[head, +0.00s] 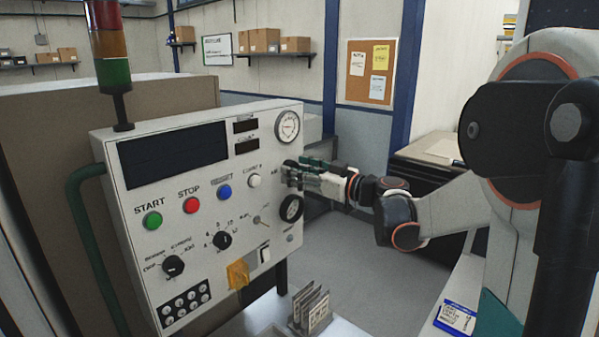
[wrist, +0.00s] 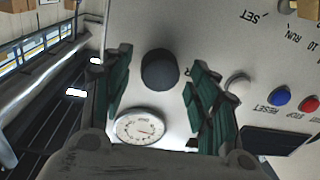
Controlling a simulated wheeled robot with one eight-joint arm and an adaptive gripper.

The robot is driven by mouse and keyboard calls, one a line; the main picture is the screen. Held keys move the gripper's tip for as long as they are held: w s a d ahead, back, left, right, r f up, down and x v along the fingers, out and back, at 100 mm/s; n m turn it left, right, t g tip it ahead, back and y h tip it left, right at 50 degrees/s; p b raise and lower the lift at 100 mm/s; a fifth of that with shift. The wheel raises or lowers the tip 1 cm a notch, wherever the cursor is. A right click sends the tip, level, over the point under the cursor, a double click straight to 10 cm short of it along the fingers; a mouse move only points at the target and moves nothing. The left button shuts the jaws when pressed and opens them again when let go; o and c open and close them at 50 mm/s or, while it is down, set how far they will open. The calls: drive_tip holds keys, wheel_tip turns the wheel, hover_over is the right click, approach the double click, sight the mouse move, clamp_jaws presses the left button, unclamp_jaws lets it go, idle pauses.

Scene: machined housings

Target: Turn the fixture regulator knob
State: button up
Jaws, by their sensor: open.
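The dark round knob (wrist: 160,69) stands out from the pale panel in the wrist view, below the gauge as the panel is mounted and beside a partly covered label. My gripper (wrist: 156,76) is open, with its green-padded fingers on either side of the knob. A gap shows between the knob and each finger, and the jaws are empty. In the head view my gripper (head: 300,174) reaches the panel's right side from the right, under the dial gauge (head: 288,127). It mostly hides the knob there.
The control panel (head: 140,220) carries START, STOP and blue buttons, a white button (head: 254,181) and selector switches. A black-rimmed round fitting (head: 291,208) sits just below my gripper. A rack of plates (head: 312,311) stands on the bench below. Open floor lies right of the panel.

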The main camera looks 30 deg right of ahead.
drive_tip(key=c, duration=1.1)
drive_tip(key=shift+m, duration=0.4)
drive_tip(key=shift+s+a+f+m+t+h+b, duration=0.1)
drive_tip(key=shift+m+t+h+b, duration=0.2)
drive_tip(key=shift+m, duration=4.75)
drive_tip(key=shift+w+a+r+m+t+h+b, duration=0.2)
drive_tip(key=shift+m+h, duration=0.25)
drive_tip(key=shift+m, duration=4.65)
drive_tip(key=shift+s+d+f+m+t+h+b, duration=0.1)
drive_tip(key=shift+s+f+m+t+h+b, duration=0.2)
drive_tip(key=shift+m, duration=4.75)
drive_tip(key=shift+w+r+m, duration=0.1)
drive_tip(key=shift+m, duration=0.2)
